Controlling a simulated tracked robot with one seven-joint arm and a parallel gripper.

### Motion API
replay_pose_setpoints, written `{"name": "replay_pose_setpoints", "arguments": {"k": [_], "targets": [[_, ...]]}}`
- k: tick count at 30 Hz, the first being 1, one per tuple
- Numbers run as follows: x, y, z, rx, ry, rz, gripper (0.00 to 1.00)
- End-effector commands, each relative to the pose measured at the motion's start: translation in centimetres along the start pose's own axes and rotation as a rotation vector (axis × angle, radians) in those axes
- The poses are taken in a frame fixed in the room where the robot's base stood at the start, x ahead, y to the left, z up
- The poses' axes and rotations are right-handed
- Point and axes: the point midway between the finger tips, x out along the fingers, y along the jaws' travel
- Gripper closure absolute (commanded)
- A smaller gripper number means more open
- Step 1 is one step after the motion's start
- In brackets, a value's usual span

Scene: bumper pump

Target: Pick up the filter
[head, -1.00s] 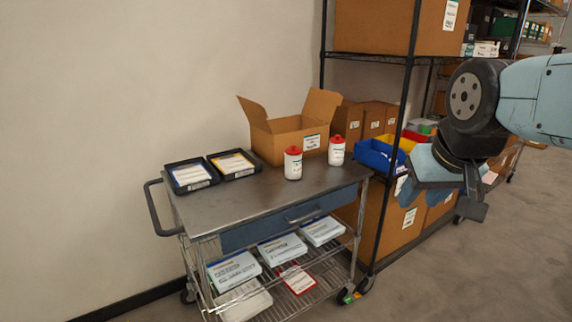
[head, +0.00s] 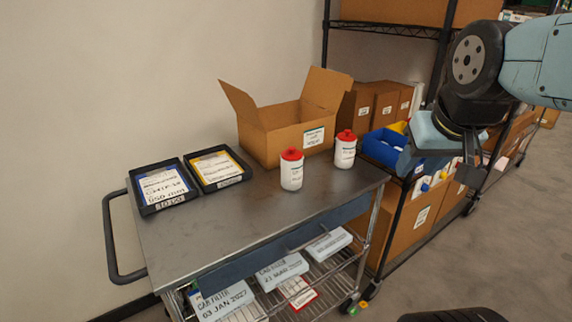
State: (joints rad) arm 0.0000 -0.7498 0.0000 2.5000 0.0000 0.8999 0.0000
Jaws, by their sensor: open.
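White boxes lie on the wire lower shelf of a metal cart. One filter box (head: 228,303) at the front left reads "CAB FILTER 03 JAN 2027". A second filter box (head: 282,272), further right, reads "CAB FILTER" with a partly legible date. A third white box (head: 328,244) lies at the right; its print is too small to read. The cart's top and drawer hide parts of these boxes. My gripper (head: 468,155) is open and empty at the upper right, well apart from the boxes, with its fingers partly hidden.
The cart top (head: 235,225) holds two black trays (head: 162,187) with labelled packs, two red-capped white bottles (head: 291,170) and an open cardboard box (head: 275,135). Its front is clear. A blue drawer (head: 290,245) overhangs the lower shelf. A rack with blue bins (head: 383,147) stands right.

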Motion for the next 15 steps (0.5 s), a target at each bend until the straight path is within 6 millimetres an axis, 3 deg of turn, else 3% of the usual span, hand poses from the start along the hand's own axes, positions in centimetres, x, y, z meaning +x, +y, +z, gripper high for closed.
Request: {"name": "replay_pose_setpoints", "arguments": {"k": [7,15], "targets": [[0.0,0.0,0.0,0.0,0.0,0.0,0.57],[1.5,-0.7,0.1,0.06,-0.084,-0.055,0.32]]}}
